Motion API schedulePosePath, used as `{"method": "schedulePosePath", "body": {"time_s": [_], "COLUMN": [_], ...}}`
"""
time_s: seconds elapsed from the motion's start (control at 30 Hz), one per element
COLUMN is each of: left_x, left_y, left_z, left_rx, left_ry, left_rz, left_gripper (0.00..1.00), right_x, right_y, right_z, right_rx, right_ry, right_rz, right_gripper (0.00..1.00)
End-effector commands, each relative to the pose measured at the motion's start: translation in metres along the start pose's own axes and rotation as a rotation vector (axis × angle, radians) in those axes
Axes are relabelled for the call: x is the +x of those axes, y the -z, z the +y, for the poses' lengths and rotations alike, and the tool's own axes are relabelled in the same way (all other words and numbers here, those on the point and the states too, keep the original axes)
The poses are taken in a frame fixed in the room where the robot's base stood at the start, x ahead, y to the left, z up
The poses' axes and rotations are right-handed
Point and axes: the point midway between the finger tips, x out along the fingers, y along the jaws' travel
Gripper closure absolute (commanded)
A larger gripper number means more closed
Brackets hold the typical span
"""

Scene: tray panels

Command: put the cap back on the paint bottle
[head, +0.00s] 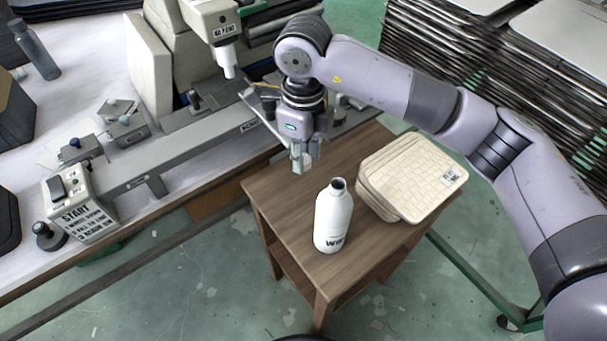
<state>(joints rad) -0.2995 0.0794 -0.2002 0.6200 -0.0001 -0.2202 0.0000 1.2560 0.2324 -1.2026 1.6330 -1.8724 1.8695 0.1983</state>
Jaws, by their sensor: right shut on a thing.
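The white paint bottle (333,222) stands upright and uncapped on the small wooden table, with dark lettering low on its side and a dark open mouth at its top. My right gripper (305,163) points down above the table's back left part, behind and left of the bottle and apart from it. It is shut on a small pale thing, apparently the cap, mostly hidden between the fingers. My left gripper is not in view.
A stack of cream woven panels (415,172) with a label lies at the table's right, close to the bottle. The wooden table (285,213) has bare room left of the bottle. A long machine bench (190,165) with a start box (80,212) stands at left.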

Motion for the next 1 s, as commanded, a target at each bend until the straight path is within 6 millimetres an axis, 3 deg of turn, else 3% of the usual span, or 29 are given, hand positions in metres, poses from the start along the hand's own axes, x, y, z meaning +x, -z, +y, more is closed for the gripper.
{"method": "schedulePosePath", "body": {"time_s": [0.1,0.33,0.77,1.0], "left_x": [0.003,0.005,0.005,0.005], "left_y": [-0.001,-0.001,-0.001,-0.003], "left_z": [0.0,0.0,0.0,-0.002], "left_rx": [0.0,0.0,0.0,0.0], "left_ry": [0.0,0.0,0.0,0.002], "left_rz": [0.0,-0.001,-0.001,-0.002], "left_gripper": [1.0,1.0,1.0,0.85], "right_x": [-0.02,-0.04,-0.044,-0.041], "right_y": [0.0,0.0,0.0,0.007], "right_z": [0.0,0.0,0.0,-0.003], "right_rx": [-0.002,0.0,0.0,-0.06], "right_ry": [0.002,0.001,-0.001,0.0], "right_rz": [-0.002,-0.001,0.0,-0.002], "right_gripper": [0.84,0.84,0.84,0.84]}}
